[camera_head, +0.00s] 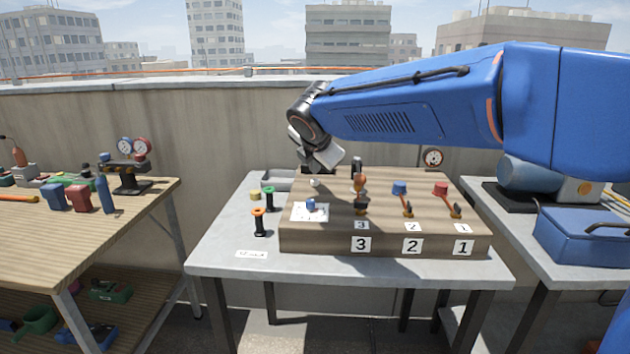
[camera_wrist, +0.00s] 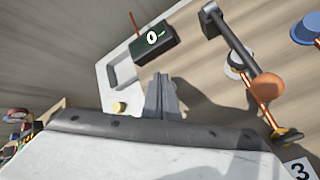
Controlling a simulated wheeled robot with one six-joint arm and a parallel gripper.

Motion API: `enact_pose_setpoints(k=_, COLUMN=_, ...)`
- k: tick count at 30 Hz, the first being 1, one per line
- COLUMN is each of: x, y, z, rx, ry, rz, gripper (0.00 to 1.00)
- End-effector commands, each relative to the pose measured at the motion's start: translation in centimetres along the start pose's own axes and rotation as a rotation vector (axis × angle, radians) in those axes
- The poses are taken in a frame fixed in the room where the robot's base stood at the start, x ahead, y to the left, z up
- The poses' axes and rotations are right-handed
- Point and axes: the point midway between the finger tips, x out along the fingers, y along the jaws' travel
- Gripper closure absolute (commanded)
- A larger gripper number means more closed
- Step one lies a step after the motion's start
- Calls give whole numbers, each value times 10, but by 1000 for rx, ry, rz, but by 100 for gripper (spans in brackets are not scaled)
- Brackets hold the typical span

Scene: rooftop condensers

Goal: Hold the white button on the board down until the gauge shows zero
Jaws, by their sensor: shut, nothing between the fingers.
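The white button (camera_head: 315,183) is a small pale knob on top of the wooden board (camera_head: 385,240), near its back left. My gripper (camera_head: 306,168) is shut and empty, pointing down just above and behind the button in the head view. I cannot tell whether it touches it. In the wrist view my gripper (camera_wrist: 162,98) shows its fingers together; I cannot make out the button there. A round gauge (camera_head: 433,157) stands behind the board; its needle is too small to read.
Three levers stand on the board: orange (camera_head: 360,187), blue (camera_head: 402,193) and red (camera_head: 443,195). A blue knob (camera_head: 311,204) sits on a white card. The wrist view shows a dark box (camera_wrist: 140,47) marked 0. Spools (camera_head: 260,222) stand left of the board.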

Motion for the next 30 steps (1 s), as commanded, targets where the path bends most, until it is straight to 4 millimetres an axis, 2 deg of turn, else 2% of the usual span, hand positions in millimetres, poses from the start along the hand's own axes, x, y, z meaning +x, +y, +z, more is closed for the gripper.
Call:
enact_pose_setpoints(k=8, x=-4, y=3, z=3, rx=1, ry=-1, rz=1, gripper=100)
enact_pose_setpoints(k=24, x=-33, y=24, z=24, rx=1, ry=-1, rz=1, gripper=100)
enact_pose_setpoints(k=30, x=-35, y=25, z=25, rx=0, ry=0, rz=0, gripper=100)
